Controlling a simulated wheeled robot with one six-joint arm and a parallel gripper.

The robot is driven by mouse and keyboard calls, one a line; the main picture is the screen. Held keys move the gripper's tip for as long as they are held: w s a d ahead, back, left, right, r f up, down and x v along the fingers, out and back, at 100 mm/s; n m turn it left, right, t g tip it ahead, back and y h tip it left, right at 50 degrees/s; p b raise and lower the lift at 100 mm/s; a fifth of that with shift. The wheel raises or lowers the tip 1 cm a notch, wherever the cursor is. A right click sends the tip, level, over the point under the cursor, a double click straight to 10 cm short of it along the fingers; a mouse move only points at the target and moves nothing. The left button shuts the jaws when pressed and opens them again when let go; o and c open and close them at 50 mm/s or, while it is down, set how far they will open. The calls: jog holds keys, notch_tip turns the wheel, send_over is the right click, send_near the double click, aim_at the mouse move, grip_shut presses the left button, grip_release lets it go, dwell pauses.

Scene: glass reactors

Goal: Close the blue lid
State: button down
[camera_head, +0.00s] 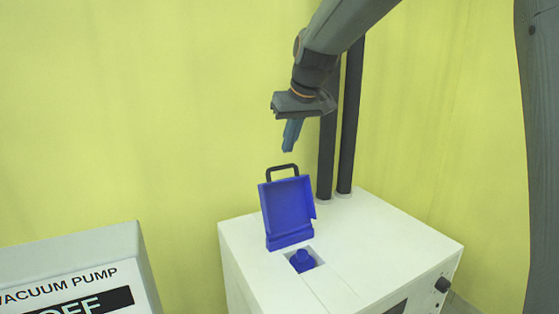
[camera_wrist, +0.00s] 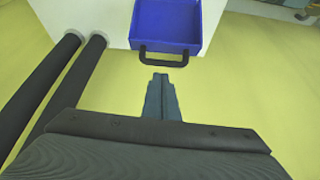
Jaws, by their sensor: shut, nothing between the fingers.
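The blue lid (camera_head: 288,207) stands open, nearly upright, on top of a white machine (camera_head: 350,255). A black handle (camera_head: 282,171) sits on its upper edge. In front of the lid is a small opening with a blue knob-like part (camera_head: 302,260) in it. My gripper (camera_head: 288,150) is shut and empty, above the handle and pointing down. In the wrist view the shut fingers (camera_wrist: 160,76) are just short of the handle (camera_wrist: 163,57), with a visible gap, and the lid (camera_wrist: 166,24) lies beyond it.
Two dark vertical poles (camera_head: 349,120) rise from the back of the white machine, close to my arm. A grey vacuum pump box (camera_head: 75,262) reading OFF stands at the lower left. A yellow wall is behind. The space left of the lid is free.

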aim_at(280, 167)
notch_tip(280, 167, up, 4)
jog(key=w+a, duration=0.2)
jog(key=shift+n+t, duration=0.3)
jog(key=f+p, duration=0.1)
jog(key=f, duration=0.2)
jog(key=f+p, duration=0.2)
jog(key=f, duration=0.1)
jog(key=w+f+p, duration=0.1)
jog(key=f+p, duration=0.1)
jog(key=f, duration=0.1)
jog(key=shift+w+a+f, duration=0.1)
jog(key=shift+f, duration=0.2)
